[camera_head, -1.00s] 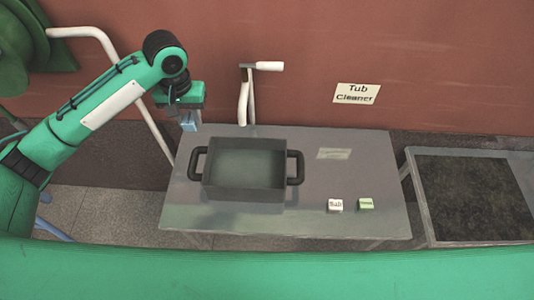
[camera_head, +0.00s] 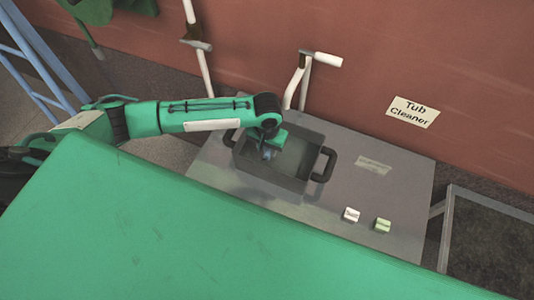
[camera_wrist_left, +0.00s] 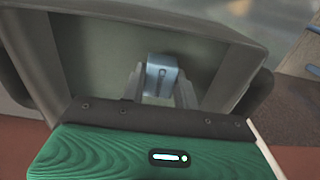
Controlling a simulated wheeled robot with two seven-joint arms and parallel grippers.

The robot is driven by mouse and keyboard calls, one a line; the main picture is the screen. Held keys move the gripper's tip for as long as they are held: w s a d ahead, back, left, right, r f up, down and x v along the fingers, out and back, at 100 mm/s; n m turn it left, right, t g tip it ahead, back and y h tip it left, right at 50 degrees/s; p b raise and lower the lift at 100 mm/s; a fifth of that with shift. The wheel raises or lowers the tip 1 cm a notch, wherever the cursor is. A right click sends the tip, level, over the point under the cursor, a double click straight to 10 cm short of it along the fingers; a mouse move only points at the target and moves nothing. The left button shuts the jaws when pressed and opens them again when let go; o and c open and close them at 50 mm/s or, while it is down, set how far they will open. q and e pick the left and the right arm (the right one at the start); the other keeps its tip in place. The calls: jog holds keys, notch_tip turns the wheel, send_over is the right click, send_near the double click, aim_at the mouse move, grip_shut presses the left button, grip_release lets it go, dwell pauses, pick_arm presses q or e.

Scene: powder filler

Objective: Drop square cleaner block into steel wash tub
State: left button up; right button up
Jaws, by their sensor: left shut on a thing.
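The steel wash tub (camera_head: 270,178) is a grey rectangular basin with black side handles, standing on the metal table. My left gripper (camera_head: 267,148) is over the tub opening, pointing down. It is shut on a small pale blue square cleaner block (camera_head: 268,155). In the left wrist view the block (camera_wrist_left: 160,76) sits between the two fingers (camera_wrist_left: 158,90), with the tub's inner floor and grey rim (camera_wrist_left: 190,25) behind it. How far the block is above the tub floor is hard to tell. My right gripper is not in view.
A white lettered block (camera_head: 351,215) and a light green block (camera_head: 382,225) stand on the table (camera_head: 400,185) to the right of the tub. A "Tub Cleaner" sign (camera_head: 413,111) is on the red wall. A dark-topped table (camera_head: 495,245) stands at right.

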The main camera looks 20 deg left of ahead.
pick_arm(q)
send_over(267, 164)
notch_tip(267, 164, down, 4)
jog(key=shift+f, duration=0.2)
jog(key=shift+f+p, duration=0.3)
jog(key=shift+f, duration=0.3)
jog(key=o, duration=1)
jog(key=shift+c, duration=0.2)
